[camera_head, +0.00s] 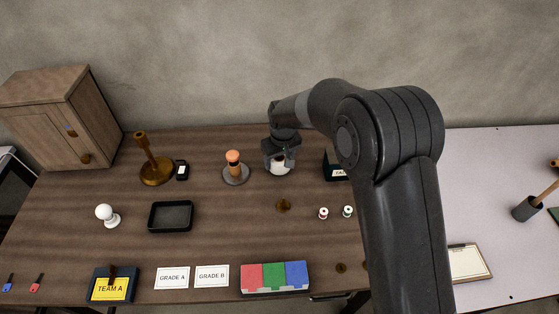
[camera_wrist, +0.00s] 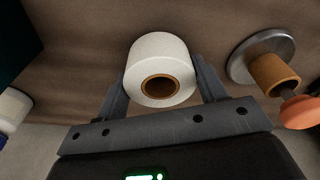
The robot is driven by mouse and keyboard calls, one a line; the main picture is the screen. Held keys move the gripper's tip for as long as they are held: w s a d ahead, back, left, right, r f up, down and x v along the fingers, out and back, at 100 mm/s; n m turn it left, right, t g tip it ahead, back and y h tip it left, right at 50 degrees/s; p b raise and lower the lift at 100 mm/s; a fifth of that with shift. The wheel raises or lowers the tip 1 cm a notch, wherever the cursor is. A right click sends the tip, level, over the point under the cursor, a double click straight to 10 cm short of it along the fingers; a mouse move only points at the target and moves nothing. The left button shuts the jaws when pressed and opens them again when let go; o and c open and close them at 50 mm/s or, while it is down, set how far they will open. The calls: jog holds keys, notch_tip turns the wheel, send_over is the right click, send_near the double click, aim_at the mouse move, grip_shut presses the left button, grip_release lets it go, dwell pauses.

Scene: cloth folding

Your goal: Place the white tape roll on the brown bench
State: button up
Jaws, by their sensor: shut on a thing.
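The white tape roll (camera_wrist: 158,55) has a brown core and sits between the two fingers of my gripper (camera_wrist: 160,90) in the wrist view. My gripper is shut on it. In the head view my gripper (camera_head: 280,160) is over the back middle of the brown bench (camera_head: 215,258), with the white roll (camera_head: 278,168) partly hidden under it. I cannot tell whether the roll touches the bench top.
An orange-topped piece on a round grey base (camera_head: 236,175) stands just left of my gripper. A dark green box (camera_head: 332,166) is to the right, partly behind my arm. A black tray (camera_head: 171,217) lies front left.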

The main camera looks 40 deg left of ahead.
aim_at(282, 162)
jog(key=shift+f, duration=0.5)
jog(key=shift+f, duration=0.15)
jog(key=o, duration=1)
notch_tip(282, 162, up, 12)
jog(key=d, duration=0.1)
jog(key=shift+s+d, duration=0.35)
